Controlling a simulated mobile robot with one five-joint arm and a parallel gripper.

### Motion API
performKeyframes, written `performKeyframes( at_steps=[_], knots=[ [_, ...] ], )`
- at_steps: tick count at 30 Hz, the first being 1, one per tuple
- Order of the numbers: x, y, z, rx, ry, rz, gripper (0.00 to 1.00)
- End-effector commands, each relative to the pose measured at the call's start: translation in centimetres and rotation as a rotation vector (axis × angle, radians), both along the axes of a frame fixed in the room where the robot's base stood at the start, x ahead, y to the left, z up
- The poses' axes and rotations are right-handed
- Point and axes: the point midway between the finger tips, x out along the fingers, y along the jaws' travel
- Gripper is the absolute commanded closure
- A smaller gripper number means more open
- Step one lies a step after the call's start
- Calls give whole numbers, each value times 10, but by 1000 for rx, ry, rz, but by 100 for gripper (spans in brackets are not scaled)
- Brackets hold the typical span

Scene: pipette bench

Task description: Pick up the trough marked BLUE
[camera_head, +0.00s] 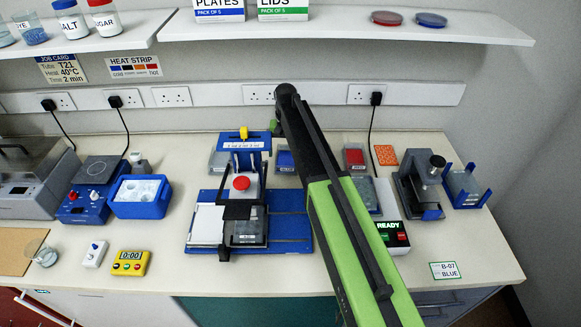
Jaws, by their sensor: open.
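A small trough with blue contents (285,161) stands at the back of the bench, left of my arm; no marking on it is readable. A similar trough with red contents (354,158) stands to the right of my arm, and a greyish one (219,161) stands to the left. My green and black arm reaches up from the bottom right. Only a small green part of my gripper (277,128) shows beside the arm's dark end, just above the blue trough in the picture. It is open. The arm hides most of it, and contact cannot be told.
A blue pipetting station (290,228) stands in front of the troughs. A card reading B-07 BLUE (446,270) lies at the front right. A shelf (345,33) overhangs the back.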

Motion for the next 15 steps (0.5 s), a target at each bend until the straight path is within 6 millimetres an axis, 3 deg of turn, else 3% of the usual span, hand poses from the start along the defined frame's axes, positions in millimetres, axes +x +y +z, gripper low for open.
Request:
performKeyframes(
  at_steps=[1,3,11,15],
  knots=[
    [0,0,-19,0,0,0,4],
    [0,0,-26,0,0,0,4],
    [0,-1,-23,0,0,-1,5],
    [0,-1,-23,0,0,-1,23]
  ],
)
